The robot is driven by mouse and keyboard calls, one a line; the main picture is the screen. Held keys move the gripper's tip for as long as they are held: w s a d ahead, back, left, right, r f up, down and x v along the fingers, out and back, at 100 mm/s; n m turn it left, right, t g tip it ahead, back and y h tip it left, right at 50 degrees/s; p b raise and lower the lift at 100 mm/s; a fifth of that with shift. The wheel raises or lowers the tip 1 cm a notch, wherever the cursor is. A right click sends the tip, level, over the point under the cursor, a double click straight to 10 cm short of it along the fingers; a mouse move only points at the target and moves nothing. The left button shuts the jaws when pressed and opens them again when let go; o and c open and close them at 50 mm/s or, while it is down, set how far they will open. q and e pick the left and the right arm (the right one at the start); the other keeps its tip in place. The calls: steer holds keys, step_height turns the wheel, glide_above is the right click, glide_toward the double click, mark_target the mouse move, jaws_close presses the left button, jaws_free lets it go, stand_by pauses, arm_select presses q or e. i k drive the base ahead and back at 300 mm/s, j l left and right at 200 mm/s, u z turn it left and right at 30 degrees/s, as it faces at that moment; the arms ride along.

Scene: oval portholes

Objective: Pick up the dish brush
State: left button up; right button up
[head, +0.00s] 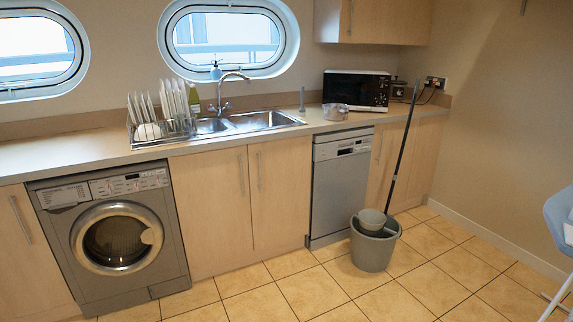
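A slim grey upright item (302,99) stands on the counter just right of the sink. It may be the dish brush, but it is too small to tell. No other thing in the head view can be clearly made out as a brush. Neither of my grippers shows in the head view.
The worktop (75,150) carries a dish rack with plates (160,115), a sink (265,120), a clear bowl (335,111) and a microwave (357,90). A grey bucket (372,252) with a long dark pole stands on the tiled floor. The floor left of it is clear.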

mark_target(302, 110)
steer(key=i, duration=1.4)
steer(key=i+l+u, duration=0.15)
steer(key=i, duration=0.55)
steer(key=i+l+u, duration=0.2)
steer(key=i, duration=0.45)
steer(key=j, duration=0.1)
